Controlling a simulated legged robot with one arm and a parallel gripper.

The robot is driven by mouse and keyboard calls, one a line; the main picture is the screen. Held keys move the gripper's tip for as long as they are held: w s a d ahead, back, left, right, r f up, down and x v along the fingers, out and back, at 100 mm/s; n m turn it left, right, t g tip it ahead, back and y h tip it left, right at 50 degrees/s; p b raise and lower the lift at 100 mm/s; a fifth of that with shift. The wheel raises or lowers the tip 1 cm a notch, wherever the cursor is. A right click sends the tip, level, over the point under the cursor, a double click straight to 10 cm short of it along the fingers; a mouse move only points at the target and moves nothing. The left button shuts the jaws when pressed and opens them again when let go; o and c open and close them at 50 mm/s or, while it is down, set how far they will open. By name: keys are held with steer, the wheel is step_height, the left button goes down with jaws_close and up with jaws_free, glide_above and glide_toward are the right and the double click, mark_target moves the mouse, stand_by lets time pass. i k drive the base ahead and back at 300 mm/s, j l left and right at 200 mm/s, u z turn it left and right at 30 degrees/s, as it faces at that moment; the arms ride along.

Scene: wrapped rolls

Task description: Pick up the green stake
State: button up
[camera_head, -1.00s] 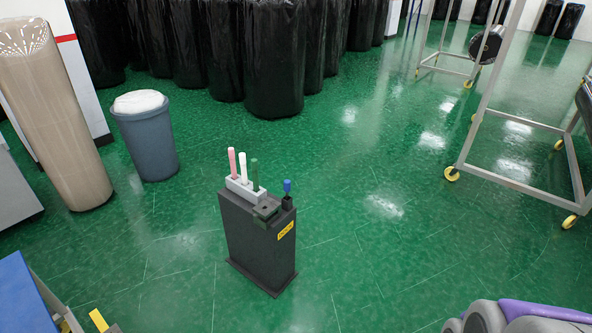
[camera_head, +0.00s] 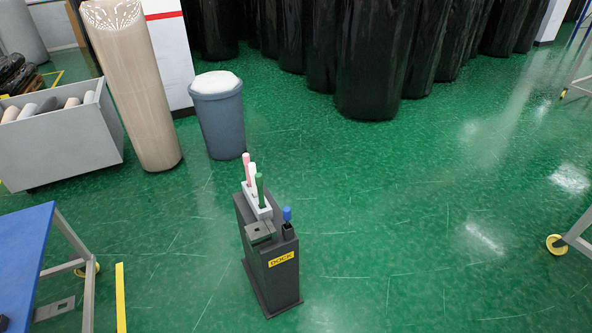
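The green stake (camera_head: 260,189) stands upright in a light grey holder (camera_head: 251,196) on top of a dark grey dock stand (camera_head: 267,250). It is the nearest of the three stakes in that holder. A white stake (camera_head: 252,173) and a pink stake (camera_head: 246,164) stand just behind it. A blue-topped piece (camera_head: 287,214) stands apart on the stand's right side. The stand has a yellow DOCK label (camera_head: 281,259). My gripper is not in view.
A blue-topped table (camera_head: 25,245) stands at the left, with a yellow floor strip (camera_head: 120,297) beside it. Behind are a grey bin (camera_head: 219,120), a tan wrapped roll (camera_head: 135,85) and a grey crate (camera_head: 60,150). Green floor right of the stand is clear up to a wheeled frame (camera_head: 575,240).

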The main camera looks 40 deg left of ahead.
mark_target(259, 180)
steer(key=i+u, duration=0.25)
steer(key=i, duration=0.3)
steer(key=i+u, duration=0.3)
steer(key=i, duration=0.3)
steer(key=i+l+u, duration=0.25)
steer(key=i, duration=0.3)
steer(key=i+u, duration=0.25)
steer(key=u, duration=0.15)
steer(key=i+l+u, duration=0.1)
steer(key=i+u, duration=0.25)
steer(key=i+l+u, duration=0.15)
steer(key=u, duration=0.25)
steer(key=i+l+u, duration=0.25)
steer(key=u, duration=0.15)
